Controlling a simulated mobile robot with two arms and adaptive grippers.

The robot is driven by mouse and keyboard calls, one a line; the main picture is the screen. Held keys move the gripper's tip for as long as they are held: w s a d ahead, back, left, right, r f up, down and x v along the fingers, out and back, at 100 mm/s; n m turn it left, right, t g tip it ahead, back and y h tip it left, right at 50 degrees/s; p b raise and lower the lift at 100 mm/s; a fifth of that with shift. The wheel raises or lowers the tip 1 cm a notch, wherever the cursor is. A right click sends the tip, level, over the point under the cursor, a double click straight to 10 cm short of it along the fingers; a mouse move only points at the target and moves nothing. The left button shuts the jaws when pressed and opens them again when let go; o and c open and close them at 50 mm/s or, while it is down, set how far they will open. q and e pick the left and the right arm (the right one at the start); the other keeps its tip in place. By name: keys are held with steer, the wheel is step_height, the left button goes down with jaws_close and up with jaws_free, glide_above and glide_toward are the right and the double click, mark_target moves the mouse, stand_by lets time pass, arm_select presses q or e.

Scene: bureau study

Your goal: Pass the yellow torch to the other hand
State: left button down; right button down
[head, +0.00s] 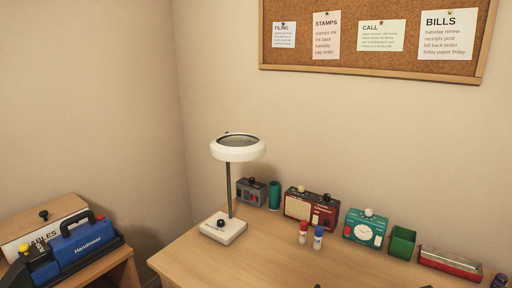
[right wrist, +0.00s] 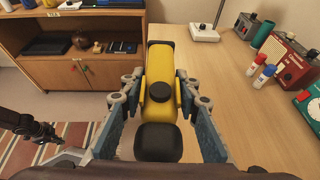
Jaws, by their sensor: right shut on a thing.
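The yellow torch (right wrist: 160,88) has black ends and a black button, and it fills the middle of the right wrist view. My right gripper (right wrist: 160,95) is shut on it, with a finger on each side. The torch is held above the floor beside the desk's left edge. A dark jointed shape, which looks like my left gripper (right wrist: 32,128), shows at the left of the right wrist view, apart from the torch. Its fingers are too small and dark to read. Neither the torch nor a clear gripper shows in the head view.
A blue machine (head: 85,243) sits on the cabinet at left. The desk's front middle is clear.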

steer(key=shift+s+d, duration=0.15)
steer(key=shift+s, duration=0.95)
steer(key=shift+s+d, duration=0.1)
steer(key=shift+s, duration=1)
